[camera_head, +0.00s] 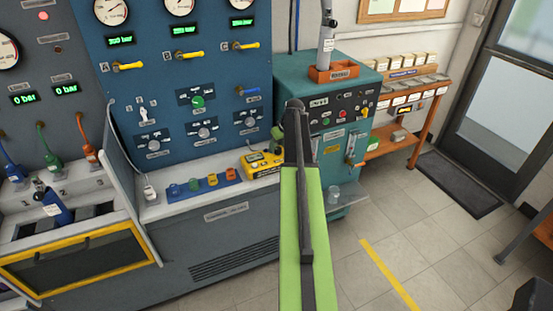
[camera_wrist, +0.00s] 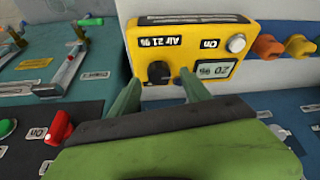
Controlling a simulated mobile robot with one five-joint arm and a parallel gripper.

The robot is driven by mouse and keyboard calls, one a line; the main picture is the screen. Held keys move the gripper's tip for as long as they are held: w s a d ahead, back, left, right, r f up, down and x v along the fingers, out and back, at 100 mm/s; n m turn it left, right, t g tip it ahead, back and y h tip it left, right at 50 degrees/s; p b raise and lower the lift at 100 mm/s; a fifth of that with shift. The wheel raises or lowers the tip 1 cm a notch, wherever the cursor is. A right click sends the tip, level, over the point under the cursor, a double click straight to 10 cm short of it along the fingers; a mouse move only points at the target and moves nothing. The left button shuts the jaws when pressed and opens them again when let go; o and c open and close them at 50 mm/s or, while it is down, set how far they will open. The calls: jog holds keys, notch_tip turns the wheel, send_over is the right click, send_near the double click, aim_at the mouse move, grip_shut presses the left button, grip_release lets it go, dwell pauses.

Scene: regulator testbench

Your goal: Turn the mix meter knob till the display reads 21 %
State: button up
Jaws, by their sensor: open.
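The yellow mix meter (camera_head: 262,162) sits on the bench ledge in the head view, partly behind my arm. In the wrist view the mix meter (camera_wrist: 190,45) appears upside down. Its black knob (camera_wrist: 158,72) lies between the two green fingertips of my gripper (camera_wrist: 159,77). The fingers are open on either side of the knob; whether either touches it I cannot tell. The small grey display (camera_wrist: 214,70) reads 20 %, with its lower corner near the right finger. A label (camera_wrist: 160,42) on the meter reads "Air 21 %". A round white button (camera_wrist: 236,44) sits beside an "On" label.
A teal cabinet (camera_head: 345,85) with a red knob (camera_wrist: 60,127) adjoins the bench. The blue gauge panel (camera_head: 150,75) rises behind the ledge. The tiled floor (camera_head: 440,255) at the right is largely clear.

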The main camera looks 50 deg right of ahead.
jog(key=shift+x, duration=0.75)
jog(key=shift+r, duration=0.1)
grip_shut()
jog(key=shift+s+a, duration=0.1)
jog(key=shift+a, duration=0.2)
jog(key=shift+d, duration=0.1)
jog(key=shift+m, duration=0.3)
